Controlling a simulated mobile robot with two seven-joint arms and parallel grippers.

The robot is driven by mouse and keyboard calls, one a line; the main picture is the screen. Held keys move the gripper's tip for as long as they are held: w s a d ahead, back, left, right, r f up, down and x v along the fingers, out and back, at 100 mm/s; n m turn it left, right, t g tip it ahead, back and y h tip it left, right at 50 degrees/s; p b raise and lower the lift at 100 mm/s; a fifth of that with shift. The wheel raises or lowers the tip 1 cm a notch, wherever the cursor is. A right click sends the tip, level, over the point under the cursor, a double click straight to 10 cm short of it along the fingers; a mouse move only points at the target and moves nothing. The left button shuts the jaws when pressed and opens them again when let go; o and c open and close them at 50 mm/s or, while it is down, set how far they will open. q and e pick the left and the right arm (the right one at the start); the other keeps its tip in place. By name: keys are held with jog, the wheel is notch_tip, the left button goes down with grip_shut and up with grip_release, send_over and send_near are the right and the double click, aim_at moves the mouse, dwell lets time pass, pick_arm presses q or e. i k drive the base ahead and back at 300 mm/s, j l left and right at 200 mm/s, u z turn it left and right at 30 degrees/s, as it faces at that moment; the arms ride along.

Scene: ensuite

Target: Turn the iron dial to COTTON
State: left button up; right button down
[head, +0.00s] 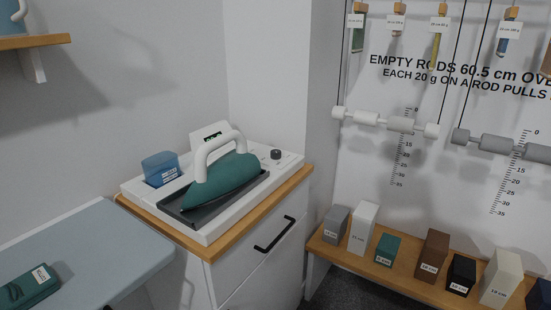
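A teal iron (226,179) with a white arched handle rests on a dark tray (187,214) set in a white station top. A small dark round dial (276,154) sits on the white top at the right rear, behind and to the right of the iron. The markings beside it are too small to read, so its setting cannot be told. A blue container (161,168) stands left of the iron, with a small white display (209,134) behind. Neither of my grippers is in view.
The station stands on a white cabinet with a wooden edge and black drawer handle (274,235). A grey-blue board (90,250) at left holds a green case (27,287). A low wooden shelf (340,256) at right bears several labelled blocks. Rods hang on the right wall.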

aim_at(276, 154)
jog(key=i+l, duration=0.25)
jog(key=l, duration=0.2)
jog(key=i+l, duration=0.25)
jog(key=l, duration=0.2)
jog(key=i+l, duration=0.3)
jog(key=l, duration=0.15)
jog(key=l+u, duration=0.1)
jog(key=u, duration=0.25)
jog(key=i+l+u, duration=0.1)
jog(key=u, duration=0.25)
jog(key=l+u, duration=0.15)
jog(key=u, duration=0.2)
